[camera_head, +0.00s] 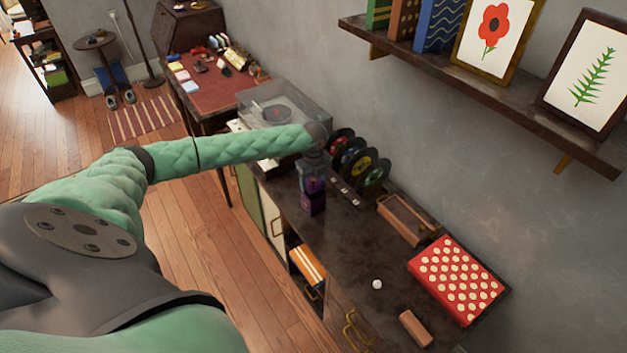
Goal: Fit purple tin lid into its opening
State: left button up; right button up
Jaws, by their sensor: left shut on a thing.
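My left arm reaches in from the left, and its gripper (314,176) points down over the dark sideboard. It is shut on a small purple piece, which looks like the tin lid (315,185). The dark purple tin (313,204) stands upright on the sideboard directly below the gripper. The lid is at or just above the top of the tin; I cannot tell whether it sits in the opening, which is hidden. My right gripper is not in view.
Several records (362,163) stand in a row just behind the tin, near the wall. A turntable (275,112) is beyond my forearm. A wooden tray (407,220), a red dotted box (456,280), a white ball (377,284) and a brown block (415,328) lie to the right. The sideboard's middle is clear.

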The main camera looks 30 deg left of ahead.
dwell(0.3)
pick_arm(q)
jog(key=shift+r+p, duration=0.1)
jog(key=shift+p, duration=0.2)
dwell(0.8)
jog(key=shift+f, duration=0.35)
dwell(0.4)
jog(key=shift+f, duration=0.3)
jog(key=shift+f, duration=0.1)
dwell(0.4)
jog(key=shift+p, duration=0.35)
